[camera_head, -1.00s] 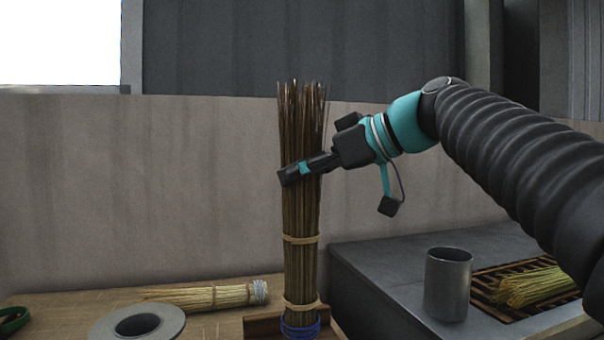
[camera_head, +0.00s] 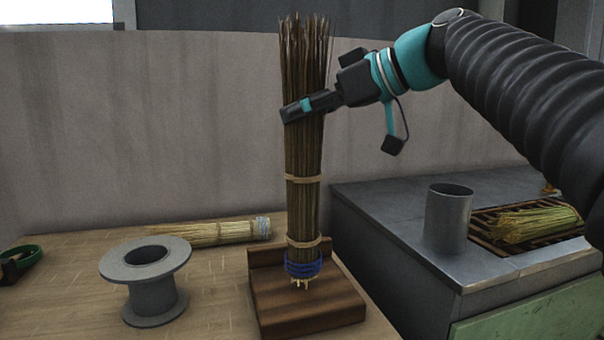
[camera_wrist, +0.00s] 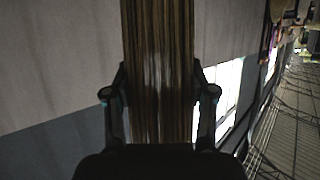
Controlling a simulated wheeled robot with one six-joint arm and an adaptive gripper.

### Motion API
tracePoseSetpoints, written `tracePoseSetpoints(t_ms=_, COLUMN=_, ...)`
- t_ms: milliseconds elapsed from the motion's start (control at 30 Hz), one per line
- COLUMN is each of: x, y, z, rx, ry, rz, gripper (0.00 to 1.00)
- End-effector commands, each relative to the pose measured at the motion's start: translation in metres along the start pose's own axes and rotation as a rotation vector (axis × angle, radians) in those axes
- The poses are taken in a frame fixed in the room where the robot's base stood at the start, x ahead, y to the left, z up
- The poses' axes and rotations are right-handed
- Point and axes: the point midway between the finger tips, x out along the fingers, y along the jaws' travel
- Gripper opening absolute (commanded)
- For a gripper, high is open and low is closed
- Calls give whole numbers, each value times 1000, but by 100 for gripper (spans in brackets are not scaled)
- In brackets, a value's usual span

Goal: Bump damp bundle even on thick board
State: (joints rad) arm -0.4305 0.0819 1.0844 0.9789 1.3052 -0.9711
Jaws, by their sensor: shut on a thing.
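The damp bundle (camera_head: 304,150) is a tall sheaf of brown stalks, upright, with two tan ties and a blue binding (camera_head: 303,266) near its foot. Pale stalk ends show below the blue binding. The bundle stands over the thick board (camera_head: 310,312), a dark wooden block with a raised lip at its back. I cannot tell whether the stalk ends touch the board. My gripper (camera_head: 304,106) is shut on the upper part of the bundle, reaching from the right. In the wrist view the stalks (camera_wrist: 158,70) run between my two fingers.
A grey spool (camera_head: 150,290) stands left of the board. A pale tied bundle (camera_head: 215,232) lies behind it, and a green ring (camera_head: 22,256) is at the far left. At right, a metal cup (camera_head: 447,220) and green-yellow stalks on a rack (camera_head: 535,225) occupy the grey counter.

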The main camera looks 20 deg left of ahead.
Motion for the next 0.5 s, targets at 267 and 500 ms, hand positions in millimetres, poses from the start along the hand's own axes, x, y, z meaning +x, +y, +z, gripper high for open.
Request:
tracePoseSetpoints(t_ms=267, x=6, y=0, z=15, rx=0, ry=1, rz=0, gripper=31)
tracePoseSetpoints(t_ms=500, x=11, y=0, z=27, rx=-1, ry=1, rz=0, gripper=31)
